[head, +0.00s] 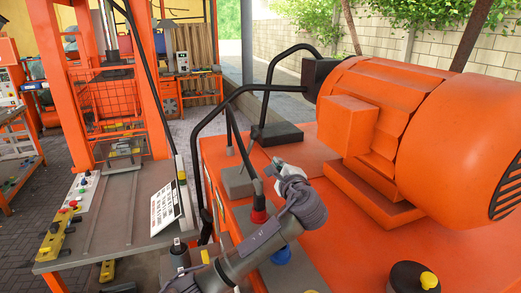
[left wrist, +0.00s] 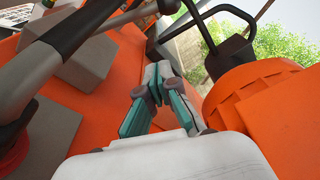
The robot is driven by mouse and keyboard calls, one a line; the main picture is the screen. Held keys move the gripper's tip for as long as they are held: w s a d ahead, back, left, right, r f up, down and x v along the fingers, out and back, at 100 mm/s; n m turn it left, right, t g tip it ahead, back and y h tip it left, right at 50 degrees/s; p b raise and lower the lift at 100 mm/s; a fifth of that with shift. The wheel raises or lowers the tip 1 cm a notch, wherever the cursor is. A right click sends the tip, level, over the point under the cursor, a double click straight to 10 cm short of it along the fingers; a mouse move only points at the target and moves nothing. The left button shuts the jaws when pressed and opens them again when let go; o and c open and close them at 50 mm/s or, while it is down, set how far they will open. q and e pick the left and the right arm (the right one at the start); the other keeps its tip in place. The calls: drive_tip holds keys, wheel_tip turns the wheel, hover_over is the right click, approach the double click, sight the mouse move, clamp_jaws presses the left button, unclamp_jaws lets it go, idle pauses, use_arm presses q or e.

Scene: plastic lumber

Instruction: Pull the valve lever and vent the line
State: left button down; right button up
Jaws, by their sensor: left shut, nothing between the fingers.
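A dark lever (head: 243,150) rises from a red collar (head: 259,212) on the orange machine top in the head view. In the left wrist view a lever-like dark bar (left wrist: 75,30) crosses the upper left, above a grey block. My left gripper (head: 277,165) is just right of the lever in the head view, apart from it as far as I can tell. In the left wrist view the gripper's teal and grey fingers (left wrist: 158,80) are closed together with nothing between them. My arm hides part of the machine top. My right gripper is not in view.
A large orange motor (head: 385,115) stands right of my gripper. Black pipe handles (head: 268,88) arch behind the lever. Grey blocks (head: 237,182) sit on the machine top. A blue knob (head: 281,255) is beside my arm. A bench with a white sign (head: 165,207) stands at left.

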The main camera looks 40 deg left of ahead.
sight(248, 153)
use_arm(q)
drive_tip(key=f+b+x, duration=0.1)
drive_tip(key=b+x, duration=0.4)
drive_tip(key=x, duration=0.5)
drive_tip(key=s, duration=0.1)
drive_tip(key=s+a+r, duration=0.1)
drive_tip(key=s+r+p, duration=0.1)
drive_tip(key=shift+s+a+r, duration=0.15)
drive_tip(key=shift+s+a, duration=0.05)
drive_tip(key=shift+a, duration=0.15)
drive_tip(key=shift+w, duration=0.1)
